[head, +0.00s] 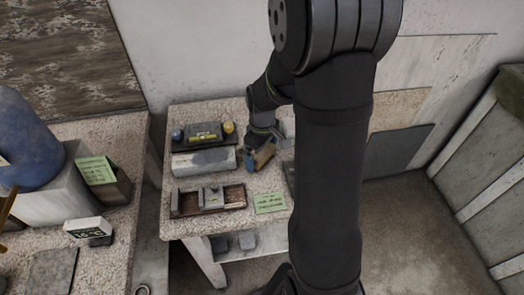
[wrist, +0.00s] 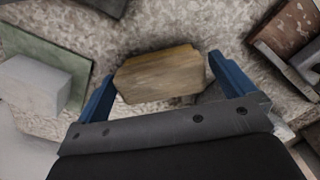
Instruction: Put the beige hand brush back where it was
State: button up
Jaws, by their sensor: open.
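The beige hand brush (wrist: 160,73), as far as I can tell, is the beige-brown wooden block between my gripper's blue fingers in the wrist view. In the head view the brush (head: 263,155) shows small beside my gripper (head: 258,157), over the right part of the speckled table (head: 178,228). The speckled surface lies close behind the brush in the wrist view; I cannot tell whether it rests there.
A dark tray (head: 176,145) with a yellow item and small balls, a pale block (head: 190,164) and a brown tray (head: 237,197) with grey pieces stand left of my gripper. A green note (head: 270,203) lies near the front edge. A second table (head: 128,215) stands left.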

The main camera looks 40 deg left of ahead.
notch_tip(320, 180, up, 12)
jog(key=shift+r, duration=0.15)
dwell(0.3)
notch_tip(320, 180, down, 12)
jog(key=shift+r, duration=1.8)
